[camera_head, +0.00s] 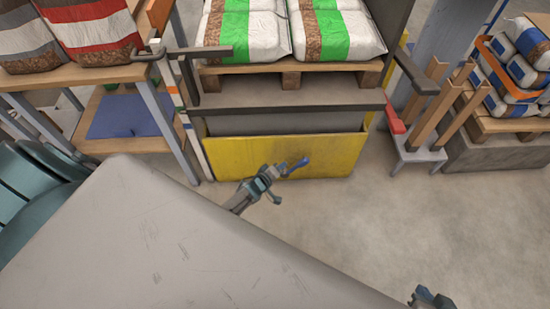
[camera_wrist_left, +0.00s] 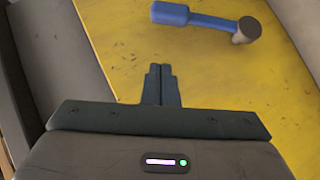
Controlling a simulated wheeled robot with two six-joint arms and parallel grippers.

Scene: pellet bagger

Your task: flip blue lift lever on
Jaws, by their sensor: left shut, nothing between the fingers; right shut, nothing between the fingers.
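The blue lift lever (camera_head: 298,163) sticks out from the front of the yellow panel (camera_head: 225,155) below the pallet lift. In the left wrist view the blue lever (camera_wrist_left: 200,19) lies nearly sideways, its free end at the left and its round grey pivot (camera_wrist_left: 246,30) at the right. My left gripper (camera_head: 277,172) is shut and empty, close to the lever in the head view. In the left wrist view its fingertips (camera_wrist_left: 161,68) are just below the lever's free end, apart from it in the picture. My right gripper (camera_head: 430,298) is at the bottom edge, shut and only partly in view.
White and green bags (camera_head: 335,35) lie on a wooden pallet (camera_head: 290,70) above the panel. A wooden shelf (camera_head: 85,75) with bags stands at the left. A stand with wooden posts (camera_head: 432,105) is at the right. The floor (camera_head: 400,220) in front is clear.

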